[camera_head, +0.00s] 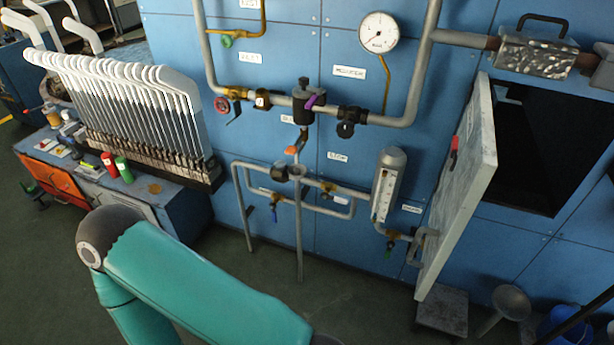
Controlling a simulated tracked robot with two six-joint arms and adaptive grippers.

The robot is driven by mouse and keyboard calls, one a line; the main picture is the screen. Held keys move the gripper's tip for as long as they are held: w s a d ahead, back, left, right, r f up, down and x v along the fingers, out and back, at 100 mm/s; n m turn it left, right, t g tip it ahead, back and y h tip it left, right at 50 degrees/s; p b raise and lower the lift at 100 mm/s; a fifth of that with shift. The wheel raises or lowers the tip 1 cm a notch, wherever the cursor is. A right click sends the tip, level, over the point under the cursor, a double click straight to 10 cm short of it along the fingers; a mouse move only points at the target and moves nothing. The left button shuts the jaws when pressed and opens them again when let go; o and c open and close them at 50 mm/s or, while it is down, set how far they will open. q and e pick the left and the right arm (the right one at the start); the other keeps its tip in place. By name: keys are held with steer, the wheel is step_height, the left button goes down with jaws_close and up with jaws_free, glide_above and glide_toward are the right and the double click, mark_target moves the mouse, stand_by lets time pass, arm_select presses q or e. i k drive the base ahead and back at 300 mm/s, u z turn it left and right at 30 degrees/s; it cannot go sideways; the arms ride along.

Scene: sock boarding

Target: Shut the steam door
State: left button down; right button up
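The steam door (462,185) is a thick, pale, scuffed slab at the right. It stands open, swung out from the blue wall to the left of a dark rectangular opening (540,150). A red part (454,150) sits on its left side, and a metal handle or bracket (425,243) shows low on that side. My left arm crosses the bottom left, well apart from the door, and its gripper is out of the picture. My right gripper is not in view.
Pipes with valves and a gauge (379,32) run along the wall left of the door. A metal box (537,55) juts out above the opening. A grey block (442,309), a funnel (511,302) and a blue bucket (563,327) stand below. A rack of boards (130,105) stands left.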

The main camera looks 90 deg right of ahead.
mark_target(458, 194)
steer(key=u, duration=0.3)
steer(key=i, duration=0.65)
steer(key=z, duration=2.1)
steer(key=i, duration=0.3)
steer(key=z, duration=2.3)
steer(key=k, duration=0.45)
steer(key=z, duration=0.4)
steer(key=i, duration=1.5)
steer(key=u, duration=0.4)
